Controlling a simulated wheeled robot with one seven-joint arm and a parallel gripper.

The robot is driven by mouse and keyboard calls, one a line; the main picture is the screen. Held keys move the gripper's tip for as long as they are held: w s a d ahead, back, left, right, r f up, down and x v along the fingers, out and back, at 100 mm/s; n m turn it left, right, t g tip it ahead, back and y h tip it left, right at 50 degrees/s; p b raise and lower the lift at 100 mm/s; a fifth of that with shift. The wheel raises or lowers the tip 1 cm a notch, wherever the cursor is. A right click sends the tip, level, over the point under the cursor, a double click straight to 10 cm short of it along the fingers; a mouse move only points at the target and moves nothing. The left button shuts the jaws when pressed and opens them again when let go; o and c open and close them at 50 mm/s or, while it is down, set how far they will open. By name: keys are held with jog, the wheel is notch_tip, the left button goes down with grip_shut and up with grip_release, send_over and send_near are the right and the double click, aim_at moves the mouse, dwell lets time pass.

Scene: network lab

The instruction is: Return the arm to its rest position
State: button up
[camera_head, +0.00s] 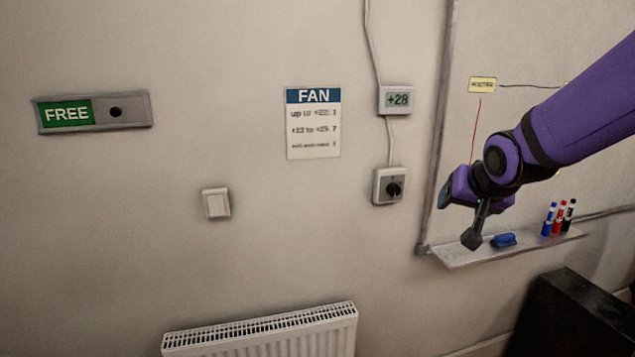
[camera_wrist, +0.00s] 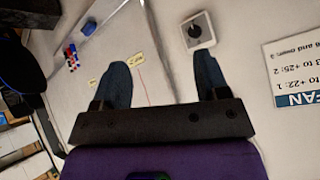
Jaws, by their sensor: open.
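My purple arm (camera_head: 585,110) reaches in from the right edge of the head view, in front of the whiteboard. My gripper (camera_head: 458,222) is at its end, left of and above the marker shelf. In the wrist view my gripper (camera_wrist: 162,78) shows two dark fingers spread apart with nothing between them. The knob control (camera_wrist: 195,30) shows beyond the right finger, apart from it. It also shows in the head view (camera_head: 389,187), left of my gripper.
The whiteboard shelf (camera_head: 465,256) holds a blue eraser (camera_head: 503,240) and markers (camera_head: 558,218). A dark box-like object (camera_head: 570,315) stands below. A thermostat (camera_head: 396,99), FAN notice (camera_head: 314,123), switch (camera_head: 216,203) and FREE sign (camera_head: 92,112) are on the wall, above a radiator (camera_head: 262,334).

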jog(key=s+d+r+n+g, duration=0.1)
jog(key=s+r, duration=0.1)
jog(key=s, duration=1)
jog(key=s+d+r+n+g, duration=0.2)
jog(key=s+r, duration=0.1)
jog(key=s, duration=1)
jog(key=shift+g, duration=0.3)
jog(key=shift+w+a, duration=0.1)
jog(key=shift+w, duration=0.05)
